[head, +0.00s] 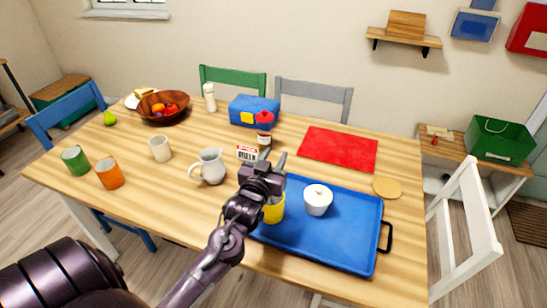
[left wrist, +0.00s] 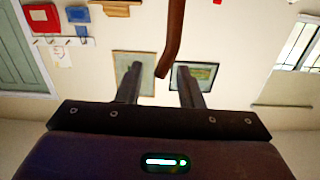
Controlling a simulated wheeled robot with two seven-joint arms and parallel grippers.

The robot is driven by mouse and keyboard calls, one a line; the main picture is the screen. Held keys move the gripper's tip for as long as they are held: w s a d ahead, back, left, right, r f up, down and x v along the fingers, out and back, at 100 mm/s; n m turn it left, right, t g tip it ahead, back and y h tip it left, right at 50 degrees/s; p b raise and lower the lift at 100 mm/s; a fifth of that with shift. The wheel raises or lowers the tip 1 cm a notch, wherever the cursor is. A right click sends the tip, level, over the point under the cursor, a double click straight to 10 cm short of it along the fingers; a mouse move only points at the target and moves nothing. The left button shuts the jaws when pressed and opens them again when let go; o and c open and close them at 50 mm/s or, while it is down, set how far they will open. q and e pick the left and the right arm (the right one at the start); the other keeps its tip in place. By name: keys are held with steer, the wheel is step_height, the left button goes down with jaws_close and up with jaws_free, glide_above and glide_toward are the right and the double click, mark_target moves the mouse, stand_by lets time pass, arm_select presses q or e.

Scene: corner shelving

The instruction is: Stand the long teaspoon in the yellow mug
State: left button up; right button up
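The yellow mug (head: 274,214) stands near the left edge of the blue tray, its upper part hidden behind my left gripper. My left gripper (head: 278,162) is over the mug in the head view, pointing away from me. In the left wrist view its two fingers (left wrist: 159,70) stand apart. A brown curved bar (left wrist: 173,35) comes in from the top edge and ends between them, with gaps at both sides; it may be the long teaspoon's handle, but I cannot be sure. No teaspoon can be made out in the head view. My right gripper is out of view.
White, orange (head: 109,174) and green cups stand left. A red mat (head: 338,149) lies behind the tray.

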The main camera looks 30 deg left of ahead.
arm_select(q)
steer(key=shift+s, duration=0.15)
steer(key=b+v, duration=0.1)
steer(key=v, duration=0.6)
steer(key=shift+s+d+b, duration=0.1)
steer(key=shift+s+b, duration=0.2)
stand_by(0.8)
